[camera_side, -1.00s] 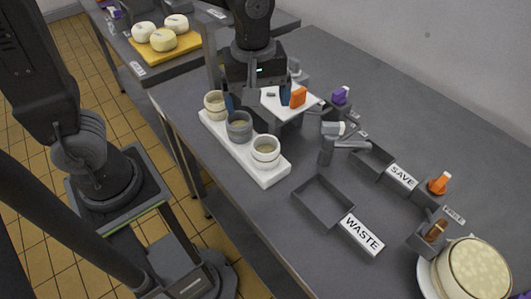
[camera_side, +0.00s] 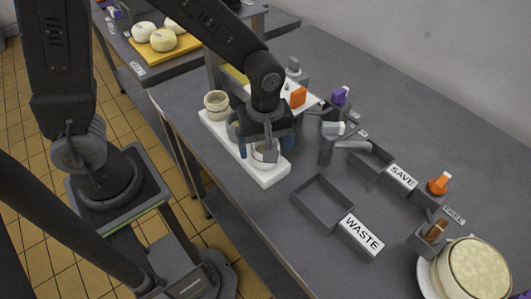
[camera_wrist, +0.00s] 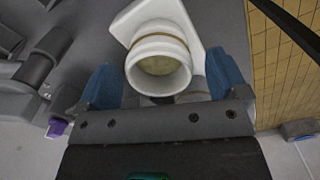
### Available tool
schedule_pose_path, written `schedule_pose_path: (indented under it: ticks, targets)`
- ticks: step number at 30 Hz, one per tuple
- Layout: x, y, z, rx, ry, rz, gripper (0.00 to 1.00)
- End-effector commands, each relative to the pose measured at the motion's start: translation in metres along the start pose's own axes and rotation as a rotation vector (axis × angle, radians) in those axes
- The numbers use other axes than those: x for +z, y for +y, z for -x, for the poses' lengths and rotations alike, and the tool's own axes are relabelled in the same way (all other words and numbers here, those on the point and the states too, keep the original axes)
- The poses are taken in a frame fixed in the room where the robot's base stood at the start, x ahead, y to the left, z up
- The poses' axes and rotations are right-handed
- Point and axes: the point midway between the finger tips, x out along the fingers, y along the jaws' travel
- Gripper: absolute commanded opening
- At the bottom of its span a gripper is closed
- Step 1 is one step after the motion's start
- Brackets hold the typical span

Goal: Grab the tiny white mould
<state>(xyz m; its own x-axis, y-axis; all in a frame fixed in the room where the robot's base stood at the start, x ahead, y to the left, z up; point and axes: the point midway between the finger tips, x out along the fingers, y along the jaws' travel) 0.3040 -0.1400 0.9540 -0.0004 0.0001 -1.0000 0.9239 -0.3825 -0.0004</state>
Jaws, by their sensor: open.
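The white mould (camera_side: 264,161) stands upright at the near end of a long white tray (camera_side: 271,180), partly hidden by my gripper in the side view. In the wrist view the white mould (camera_wrist: 158,60) shows its open round top and a tan band. My gripper (camera_side: 267,147) is open above the tray, its blue fingertips apart. In the wrist view my gripper (camera_wrist: 164,80) has one finger on each side of the mould, with gaps. A grey mould (camera_side: 233,130) is partly hidden behind the gripper. A beige mould (camera_side: 216,101) stands at the far end.
An empty dark tray (camera_side: 322,204) with a WASTE label (camera_side: 361,235) lies to the right. Another dark tray (camera_side: 373,160) sits by the SAVE label (camera_side: 401,177). A grey fixture (camera_side: 331,146) stands between. A large pale cheese round (camera_side: 472,272) is at the lower right.

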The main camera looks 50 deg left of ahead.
Motion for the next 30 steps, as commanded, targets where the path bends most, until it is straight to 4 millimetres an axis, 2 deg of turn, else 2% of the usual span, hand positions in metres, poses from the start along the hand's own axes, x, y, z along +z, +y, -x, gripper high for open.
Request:
schedule_pose_path:
  ticks: [3,6,14,30]
  targets:
    - [0.000,0.000,-0.018,-0.004,-0.001,0.000,0.92]
    - [0.000,0.000,-0.025,-0.002,-0.001,0.000,0.92]
    - [0.000,0.001,-0.027,0.000,0.000,0.000,0.91]
    - [0.000,0.001,-0.026,0.001,0.000,0.000,0.39]
